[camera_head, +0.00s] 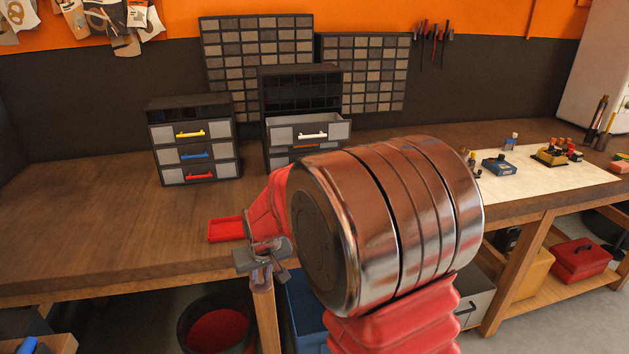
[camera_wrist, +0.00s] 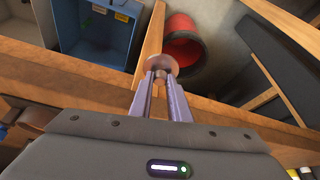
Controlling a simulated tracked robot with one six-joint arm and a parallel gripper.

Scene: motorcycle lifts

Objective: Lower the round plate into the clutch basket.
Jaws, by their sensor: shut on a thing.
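My gripper (camera_wrist: 161,75) is shut on the round plate (camera_wrist: 160,62), a small brownish disc at the fingertips in the wrist view. In the head view my gripper (camera_head: 262,262) hangs at the front edge of the workbench (camera_head: 110,225), and I cannot make out the plate clearly there. I cannot identify the clutch basket in either view. My large metal and red arm links hide the middle of the bench in the head view.
A red tray (camera_head: 226,229) lies near the bench's front edge. A dark bucket with a red inside (camera_head: 216,332) stands on the floor below; it shows in the wrist view too (camera_wrist: 183,48). Drawer units (camera_head: 195,140) stand behind. A pale mat (camera_head: 545,185) holds small items.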

